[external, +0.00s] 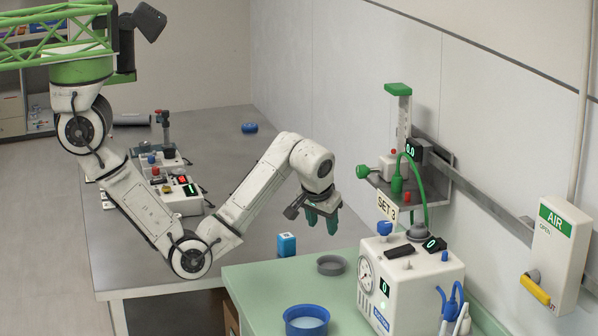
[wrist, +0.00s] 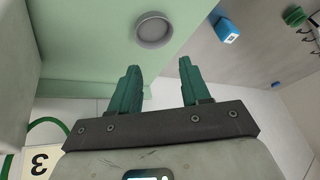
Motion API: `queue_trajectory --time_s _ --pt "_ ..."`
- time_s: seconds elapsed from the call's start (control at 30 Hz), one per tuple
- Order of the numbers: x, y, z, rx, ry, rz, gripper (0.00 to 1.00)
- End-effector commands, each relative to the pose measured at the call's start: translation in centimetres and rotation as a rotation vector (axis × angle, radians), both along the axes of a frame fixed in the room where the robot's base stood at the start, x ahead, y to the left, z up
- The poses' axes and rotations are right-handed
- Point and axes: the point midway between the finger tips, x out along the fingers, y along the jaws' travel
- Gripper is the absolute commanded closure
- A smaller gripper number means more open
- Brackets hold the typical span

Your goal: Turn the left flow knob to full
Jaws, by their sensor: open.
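A flow unit on the wall shelf has a green knob (external: 363,171) on its left side and a red-tipped white block (external: 390,168). A "SET 3" sign (external: 388,208) hangs below it. A white machine (external: 408,285) on the green table has a blue knob (external: 384,229) on its top left. I cannot tell for sure which of these knobs is the left flow knob. My gripper (external: 321,222) is left of both, apart from them, pointing down with nothing between its dark green fingers. The wrist view shows the fingers (wrist: 159,68) spread; no knob is clear there.
A grey dish (external: 331,266) and a blue bowl (external: 306,322) stand on the green table (external: 255,280). A blue box (external: 286,245) is on the grey bench (external: 230,150). A green hose (external: 421,180) loops by the shelf. An AIR box (external: 556,250) is on the wall.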

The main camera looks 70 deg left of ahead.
Motion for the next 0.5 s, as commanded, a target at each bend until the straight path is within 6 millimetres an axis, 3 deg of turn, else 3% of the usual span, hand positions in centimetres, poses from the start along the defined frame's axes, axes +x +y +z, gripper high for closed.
queue_trajectory --time_s 0.03,0.2,0.5 --pt "1.7 -0.1 1.7 -0.012 -0.023 0.062 0.53" --pt "5.7 0.0 6.9 -0.048 -0.078 0.294 0.53" --pt "9.8 -1.0 15.5 -0.115 -0.133 0.617 0.53"
